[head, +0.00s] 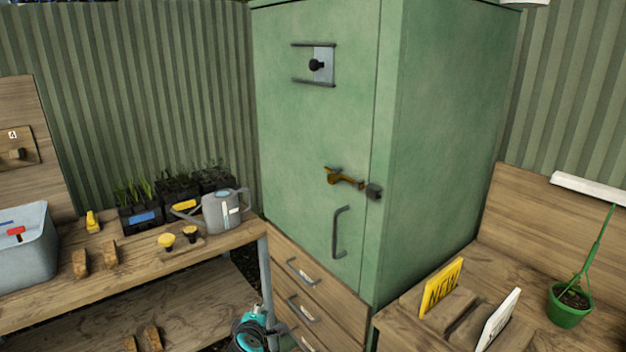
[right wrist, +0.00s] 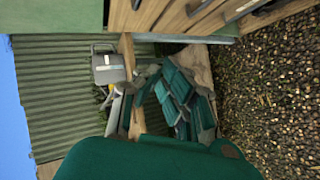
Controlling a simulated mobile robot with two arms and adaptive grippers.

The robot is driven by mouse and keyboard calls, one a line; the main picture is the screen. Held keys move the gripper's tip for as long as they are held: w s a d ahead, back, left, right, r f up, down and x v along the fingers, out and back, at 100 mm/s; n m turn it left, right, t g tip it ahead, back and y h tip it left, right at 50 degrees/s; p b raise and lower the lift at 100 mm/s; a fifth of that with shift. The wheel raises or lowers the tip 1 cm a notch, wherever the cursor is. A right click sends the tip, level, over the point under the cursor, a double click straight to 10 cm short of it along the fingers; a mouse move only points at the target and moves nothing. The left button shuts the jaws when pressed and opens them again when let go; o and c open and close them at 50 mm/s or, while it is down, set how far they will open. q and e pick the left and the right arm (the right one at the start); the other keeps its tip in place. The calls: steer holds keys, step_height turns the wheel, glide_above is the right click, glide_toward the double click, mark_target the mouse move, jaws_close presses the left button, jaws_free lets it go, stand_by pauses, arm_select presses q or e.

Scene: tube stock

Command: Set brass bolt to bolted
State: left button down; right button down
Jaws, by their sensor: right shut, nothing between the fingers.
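The brass bolt (head: 345,179) is on the door of the tall green cabinet (head: 440,130), in the head view, above the vertical door handle (head: 339,232). Its bar points right toward a dark keeper (head: 374,191) beside the door's edge. The bar's end is close to the keeper; I cannot tell if it sits inside. My right gripper (right wrist: 180,95) is shut and empty in the right wrist view, low beside the left bench. A teal part of my arm shows at the bottom of the head view, well below the bolt. My left gripper is not in view.
A dark knob on a grey plate (head: 316,65) is higher on the door. Drawers with handles (head: 302,271) are below it. The left bench holds a watering can (head: 222,212) and plant trays (head: 140,217). The right bench holds signs (head: 440,287) and a green pot (head: 569,306).

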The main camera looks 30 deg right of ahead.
mark_target(338, 179)
steer(key=s+d+r+m+h, duration=0.1)
steer(key=d+r+m+h, duration=0.1)
steer(key=r, duration=1.5)
steer(key=s+d+r+m+g+h+b, duration=0.1)
steer(key=d+r+m+h, duration=0.2)
steer(key=r, duration=1.5)
steer(key=d+h, duration=0.2)
steer(key=h, duration=0.2)
steer(key=shift+d+r, duration=0.25)
steer(key=shift+d, duration=0.05)
steer(key=shift+w+d, duration=0.1)
steer(key=w+d+p, duration=0.1)
steer(key=d+p, duration=0.5)
steer(key=d, duration=0.3)
steer(key=shift+w, duration=0.2)
steer(key=shift+d+f, duration=0.1)
steer(key=shift+f, duration=0.05)
